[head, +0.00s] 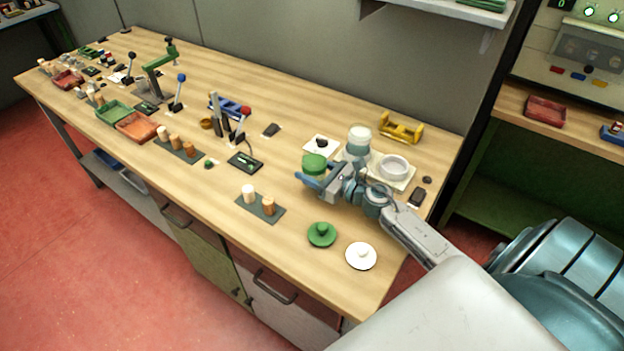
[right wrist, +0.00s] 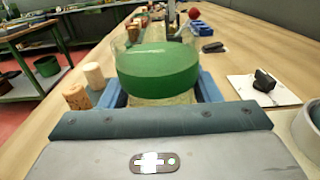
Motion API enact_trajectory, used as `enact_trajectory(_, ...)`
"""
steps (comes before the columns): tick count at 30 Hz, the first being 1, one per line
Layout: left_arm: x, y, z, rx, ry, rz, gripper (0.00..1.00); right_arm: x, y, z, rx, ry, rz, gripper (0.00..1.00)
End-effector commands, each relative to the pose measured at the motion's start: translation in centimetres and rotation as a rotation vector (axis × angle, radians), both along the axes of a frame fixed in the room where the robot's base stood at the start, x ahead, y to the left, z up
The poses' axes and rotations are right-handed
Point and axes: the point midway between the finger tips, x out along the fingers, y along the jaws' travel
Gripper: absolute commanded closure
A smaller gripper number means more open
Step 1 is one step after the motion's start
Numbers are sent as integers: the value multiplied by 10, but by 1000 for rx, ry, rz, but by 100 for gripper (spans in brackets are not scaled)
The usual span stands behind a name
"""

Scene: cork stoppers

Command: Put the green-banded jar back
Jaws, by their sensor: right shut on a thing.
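The green-banded jar (head: 315,164) is a clear glass jar with green in it. It stands out near the middle right of the bench in the head view and fills the middle of the right wrist view (right wrist: 158,68). My right gripper (head: 322,181) is shut on it, with a blue finger on each side. The jar looks upright; whether its base touches the bench is hard to tell. A second jar with a white band (head: 359,141) stands just behind my gripper. A green lid (head: 321,234) and a white lid (head: 361,256) lie on the front right. My left gripper is not in view.
A white round dish (head: 394,166) sits on a pale pad right of the gripper. A white plate with a black knob (head: 322,146) lies behind the jar. Corks stand on a dark mat (head: 261,207) at the front. A yellow holder (head: 401,127) stands at the back.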

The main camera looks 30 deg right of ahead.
Motion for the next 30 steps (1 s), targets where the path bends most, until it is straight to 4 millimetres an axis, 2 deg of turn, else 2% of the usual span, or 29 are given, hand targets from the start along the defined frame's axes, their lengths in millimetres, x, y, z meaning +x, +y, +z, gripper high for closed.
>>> enact_trajectory(3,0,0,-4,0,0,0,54,0,0,-20,4,4,0,76)
enact_trajectory(6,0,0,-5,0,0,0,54,0,0,-28,2,1,0,76)
enact_trajectory(18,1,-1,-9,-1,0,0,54,0,0,-33,0,0,1,76)
enact_trajectory(19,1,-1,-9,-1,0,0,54,0,0,-33,1,0,0,41)
enact_trajectory(22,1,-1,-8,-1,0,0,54,0,0,-32,1,1,0,22)
enact_trajectory(30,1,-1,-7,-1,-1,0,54,0,0,-31,1,1,0,21)
